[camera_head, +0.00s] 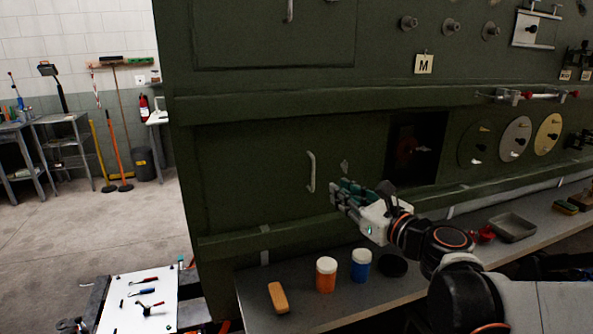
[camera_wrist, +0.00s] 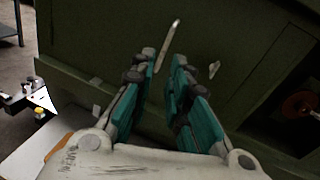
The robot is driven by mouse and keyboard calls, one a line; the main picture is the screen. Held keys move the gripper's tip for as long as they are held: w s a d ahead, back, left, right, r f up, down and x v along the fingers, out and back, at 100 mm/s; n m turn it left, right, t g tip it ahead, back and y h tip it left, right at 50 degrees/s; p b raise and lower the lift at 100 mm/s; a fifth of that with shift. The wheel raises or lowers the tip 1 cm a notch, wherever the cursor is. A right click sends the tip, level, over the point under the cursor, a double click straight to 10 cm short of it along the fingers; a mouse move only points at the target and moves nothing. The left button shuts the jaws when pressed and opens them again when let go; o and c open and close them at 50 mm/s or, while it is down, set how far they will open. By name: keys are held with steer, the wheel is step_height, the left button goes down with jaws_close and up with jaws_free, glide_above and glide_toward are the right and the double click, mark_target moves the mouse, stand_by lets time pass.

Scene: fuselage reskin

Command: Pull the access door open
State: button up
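The access door appears to be the dark green lower panel (camera_head: 255,175) with a pale vertical bar handle (camera_head: 311,172); it looks shut. A small latch-like fitting (camera_head: 344,166) sits right of the handle. My gripper (camera_head: 338,194), with teal fingers, is just right of and below the handle in the head view. In the wrist view, my gripper (camera_wrist: 164,62) has its fingers apart with nothing between them. The handle (camera_wrist: 170,42) shows beyond the fingertips, roughly in line with the gap, and seems apart from them. The small fitting (camera_wrist: 214,70) shows to the right.
A grey bench (camera_head: 335,307) runs below the panel, holding an orange jar (camera_head: 326,275), a blue jar (camera_head: 361,265), an orange block (camera_head: 278,297) and a grey tray (camera_head: 512,228). A dark square opening (camera_head: 414,147) is right of the door. A ledge (camera_head: 290,107) juts above. Open floor lies left.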

mark_target(314, 171)
steer(key=shift+m, duration=0.9)
steer(key=b+x, duration=0.1)
steer(key=x, duration=0.3)
steer(key=b+x, duration=0.1)
steer(key=x, duration=0.4)
steer(key=d+b+x, duration=0.1)
steer(key=x, duration=0.4)
steer(key=shift+w+r, duration=0.1)
steer(key=shift+w, duration=0.25)
jaws_close()
steer(key=shift+s, duration=0.1)
